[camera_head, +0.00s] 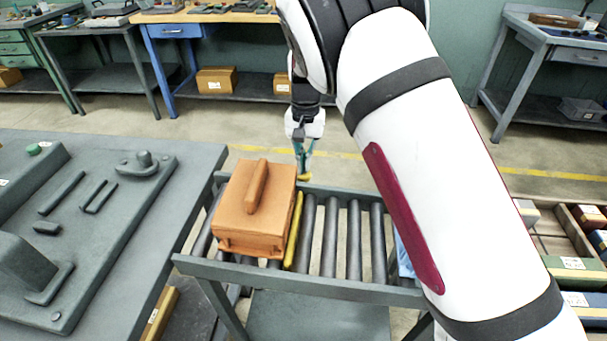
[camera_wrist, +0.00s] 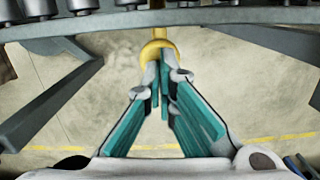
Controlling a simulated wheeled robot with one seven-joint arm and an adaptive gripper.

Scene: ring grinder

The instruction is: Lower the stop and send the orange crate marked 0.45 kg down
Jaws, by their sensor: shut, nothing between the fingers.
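The orange crate (camera_head: 238,212) with a raised grip on its lid sits at the left end of the roller conveyor (camera_head: 290,277). No weight mark is readable on it. The yellow stop bar (camera_head: 294,232) stands above the rollers along the crate's right side. A yellow handle (camera_head: 304,177) sticks out beyond the conveyor's far rail; it also shows in the wrist view as a curved piece (camera_wrist: 160,47). My gripper (camera_head: 303,168) is shut and empty beyond the far rail. In the wrist view its fingertips (camera_wrist: 164,62) are at the handle; I cannot tell if they touch it.
Bare rollers (camera_head: 330,235) run right from the stop. A blue object (camera_head: 404,258) at their right is mostly hidden by my arm. A grey bench (camera_head: 190,165) adjoins on the left. Bins with coloured boxes (camera_head: 572,264) stand at the right. Open floor lies beyond the conveyor.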

